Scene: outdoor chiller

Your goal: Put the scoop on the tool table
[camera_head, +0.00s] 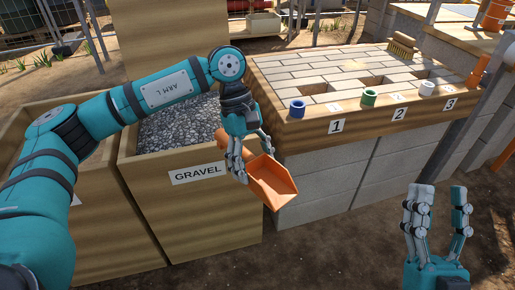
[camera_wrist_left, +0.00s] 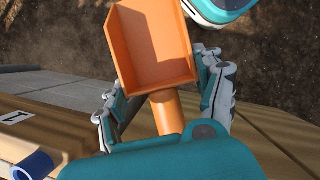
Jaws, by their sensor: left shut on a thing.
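The orange scoop (camera_head: 273,182) is in my left gripper (camera_head: 249,150), which is shut on its handle. The scoop hangs in front of the gap between the gravel bin and the paved table, its tray tilted down to the right. In the left wrist view the scoop (camera_wrist_left: 152,45) points away from the left gripper (camera_wrist_left: 165,105), and its tray looks empty. My right gripper (camera_head: 438,215) is at the lower right, fingers up, open and empty. I cannot tell for sure which surface is the tool table.
The gravel bin (camera_head: 205,215) stands behind my left arm. The paved table (camera_head: 400,122) has numbered spots, with a blue cup (camera_head: 297,109), a green cup (camera_head: 369,97), a white cup (camera_head: 427,88) and a brush (camera_head: 401,48). Bare ground (camera_head: 350,245) is open in front.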

